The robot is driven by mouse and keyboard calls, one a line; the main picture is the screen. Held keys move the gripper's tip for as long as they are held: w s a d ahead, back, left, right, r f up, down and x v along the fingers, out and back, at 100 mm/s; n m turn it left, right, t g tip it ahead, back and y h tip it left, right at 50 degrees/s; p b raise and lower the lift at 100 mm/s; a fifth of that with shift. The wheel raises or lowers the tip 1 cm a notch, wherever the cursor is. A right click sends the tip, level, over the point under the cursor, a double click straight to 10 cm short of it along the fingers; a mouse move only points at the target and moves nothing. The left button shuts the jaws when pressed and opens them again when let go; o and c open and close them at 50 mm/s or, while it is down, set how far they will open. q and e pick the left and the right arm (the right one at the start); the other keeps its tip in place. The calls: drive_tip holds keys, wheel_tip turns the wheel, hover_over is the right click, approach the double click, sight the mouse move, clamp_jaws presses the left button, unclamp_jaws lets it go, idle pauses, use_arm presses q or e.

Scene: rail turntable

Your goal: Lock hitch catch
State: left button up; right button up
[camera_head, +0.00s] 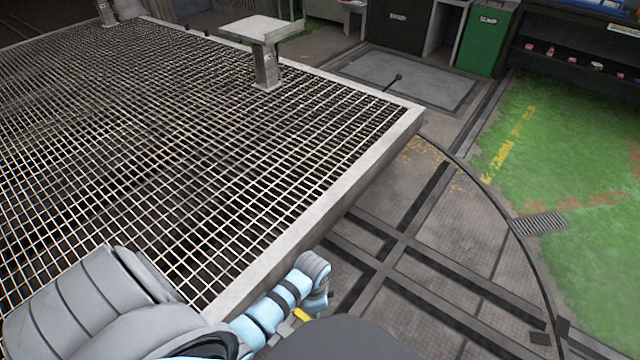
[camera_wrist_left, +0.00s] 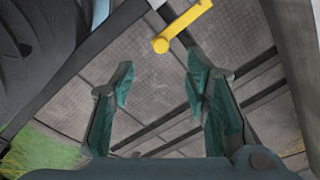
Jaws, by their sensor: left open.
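In the left wrist view a yellow bar with a rounded end (camera_wrist_left: 182,28) reaches in from the top, just beyond my fingertips; it may be the hitch catch. My left gripper (camera_wrist_left: 158,85) is open, with its two dark green fingers spread and nothing between them. The rounded end of the bar lies ahead of the gap, apart from both fingers. In the head view a small yellow piece (camera_head: 302,315) shows beside my left arm at the platform's near edge; I cannot tell if it is the same bar. My right gripper is out of view.
A large grated platform (camera_head: 362,178) with a pale metal rim fills the left of the head view. A post with a flat top (camera_head: 264,30) stands on it. A black lever (camera_head: 392,80) rises from the floor beyond. The floor at right is clear.

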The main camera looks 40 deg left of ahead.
sight(307, 318)
use_arm(q)
drive_tip(key=shift+m, duration=0.5)
drive_tip(key=f+b, duration=0.3)
drive_tip(key=f, duration=0.1)
drive_tip(key=w+f+b, duration=0.1)
drive_tip(key=f+b, duration=0.1)
drive_tip(key=shift+w+d+f+b, duration=0.1)
drive_tip(key=shift+d+f+b, duration=0.1)
drive_tip(key=shift+f+b, duration=0.15)
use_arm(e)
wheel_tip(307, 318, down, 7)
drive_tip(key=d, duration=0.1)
use_arm(q)
wheel_tip(307, 318, down, 5)
drive_tip(key=b, duration=0.3)
drive_tip(key=shift+f, duration=0.4)
clamp_jaws()
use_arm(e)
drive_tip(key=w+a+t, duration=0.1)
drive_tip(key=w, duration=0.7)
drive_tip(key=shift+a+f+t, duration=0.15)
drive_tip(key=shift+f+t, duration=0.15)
